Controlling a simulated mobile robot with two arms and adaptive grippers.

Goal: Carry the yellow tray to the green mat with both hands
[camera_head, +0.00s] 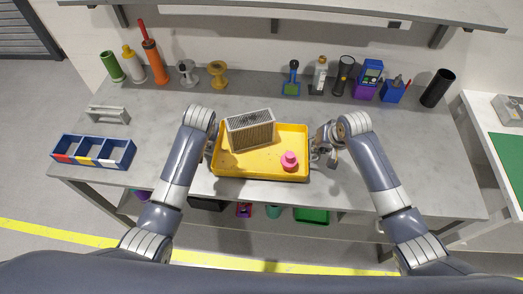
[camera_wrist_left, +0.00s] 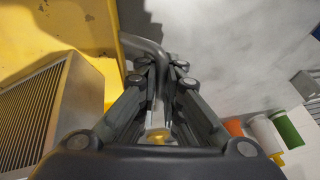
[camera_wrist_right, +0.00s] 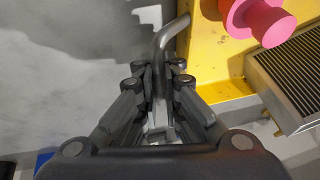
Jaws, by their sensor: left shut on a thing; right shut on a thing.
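The yellow tray (camera_head: 235,170) rests on the grey table near its front edge, between my two arms. A grey-framed ribbed block (camera_head: 250,131) and a pink knobbed piece (camera_head: 290,160) are in it. The left gripper (camera_wrist_left: 158,85) is shut on the tray's dark handle (camera_wrist_left: 147,50) at the left end; in the head view my arm mostly hides it. The right gripper (camera_head: 318,150) is shut on the other dark handle (camera_wrist_right: 165,45) at the right end. The green mat (camera_head: 508,160) lies on a separate white table at the right edge of the head view, partly cut off.
Bottles, spools, tools and a black cylinder (camera_head: 438,88) stand along the table's back. A blue three-part bin (camera_head: 94,152) and a grey handle-shaped piece (camera_head: 108,115) lie at left. A gap separates the grey table from the white table (camera_head: 480,110). A shelf (camera_head: 300,8) hangs above the back.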

